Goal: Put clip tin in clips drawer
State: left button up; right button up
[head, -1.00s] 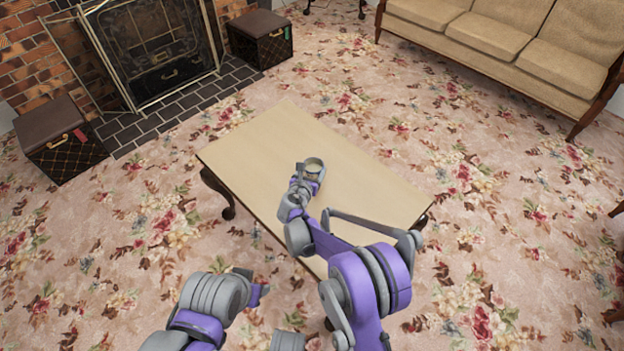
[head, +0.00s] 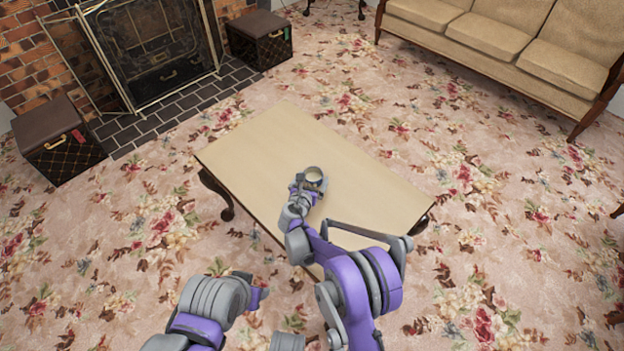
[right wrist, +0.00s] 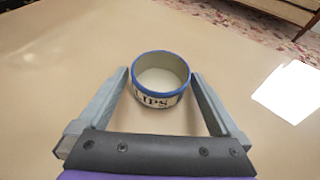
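The clip tin (head: 313,175) is a small round open tin on the low table. In the right wrist view the tin (right wrist: 160,82) stands upright, pale inside, with a blue rim and dark letters, partly readable as "LIPS". My right gripper (right wrist: 160,84) is open, with one finger on each side of the tin and narrow gaps showing. In the head view this gripper (head: 308,184) is low at the table top. My left arm's end (head: 258,296) is at the bottom, off the table; its fingers are not clear. No drawer marked for clips is readable.
The wooden table (head: 245,150) is otherwise largely bare. A dark box with a red tag (head: 60,150) and one with a green tag (head: 259,45) flank the fireplace screen (head: 150,55). A bright white patch (right wrist: 292,92) shows right of the tin. A sofa (head: 520,50) stands back right.

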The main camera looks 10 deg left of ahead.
jog(key=shift+s+r, duration=0.1)
jog(key=shift+r, duration=0.2)
jog(key=p+v, duration=0.2)
jog(key=v, duration=0.9)
jog(key=shift+s, duration=0.4)
jog(key=shift+d+r, duration=0.1)
